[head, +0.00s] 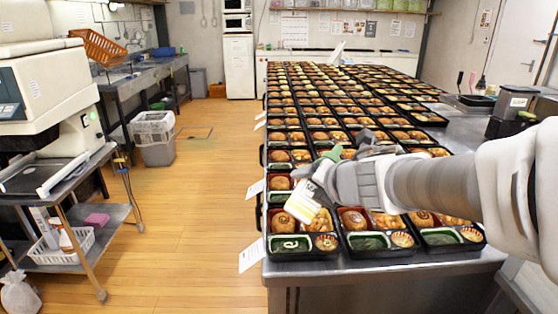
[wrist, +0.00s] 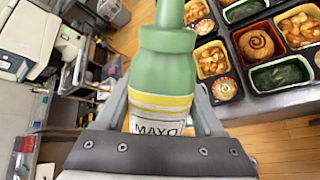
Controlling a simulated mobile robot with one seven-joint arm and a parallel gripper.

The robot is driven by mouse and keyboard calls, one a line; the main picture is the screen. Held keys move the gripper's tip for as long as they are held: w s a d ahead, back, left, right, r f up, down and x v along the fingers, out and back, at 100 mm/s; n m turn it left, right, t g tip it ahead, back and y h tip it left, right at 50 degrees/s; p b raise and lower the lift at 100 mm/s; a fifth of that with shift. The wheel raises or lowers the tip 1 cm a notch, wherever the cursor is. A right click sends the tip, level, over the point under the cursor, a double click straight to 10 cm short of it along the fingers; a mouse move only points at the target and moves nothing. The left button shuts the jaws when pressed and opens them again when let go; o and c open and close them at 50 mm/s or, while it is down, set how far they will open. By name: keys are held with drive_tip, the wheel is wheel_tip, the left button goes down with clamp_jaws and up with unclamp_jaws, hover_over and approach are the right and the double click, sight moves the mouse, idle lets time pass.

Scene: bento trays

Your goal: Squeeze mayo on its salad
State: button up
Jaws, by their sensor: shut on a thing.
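My gripper (head: 320,178) is shut on the mayo bottle (head: 303,203), which it holds tilted above the front left bento tray. The bottle's white and yellow label faces down-left and its green part is by the fingers. In the wrist view the bottle (wrist: 163,75) stands between the fingers with MAYO on its label; its nozzle tip is cut off at the top. The front left tray's green salad compartment (head: 275,249) bears a white squiggle of mayo (head: 290,245). Neighbouring salads (head: 368,241) and (head: 440,238) look plain green. A plain salad (wrist: 281,75) also shows in the wrist view.
Rows of filled black bento trays (head: 330,110) cover the steel table (head: 345,275) to the back. Paper slips (head: 252,254) stick out along its left edge. A wooden floor (head: 205,220) is open on the left, beyond it a machine (head: 45,85) on a cart.

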drive_tip(key=shift+n+t+b, duration=0.3)
drive_tip(key=shift+b, duration=0.3)
drive_tip(key=shift+f+h+b, duration=0.15)
drive_tip(key=shift+h+b, duration=0.15)
drive_tip(key=shift+b, duration=0.7)
drive_tip(key=n+t+b, duration=0.1)
drive_tip(key=b, duration=0.4)
drive_tip(key=n+t+h+b, duration=0.1)
drive_tip(key=n+t+b, duration=0.1)
drive_tip(key=b, duration=0.4)
drive_tip(key=shift+r+t, duration=0.3)
drive_tip(key=shift+s+a+r, duration=0.1)
drive_tip(key=shift+a+r, duration=0.05)
drive_tip(key=shift+r, duration=0.25)
drive_tip(key=shift+n+t+b, duration=0.5)
drive_tip(key=shift+b, duration=0.25)
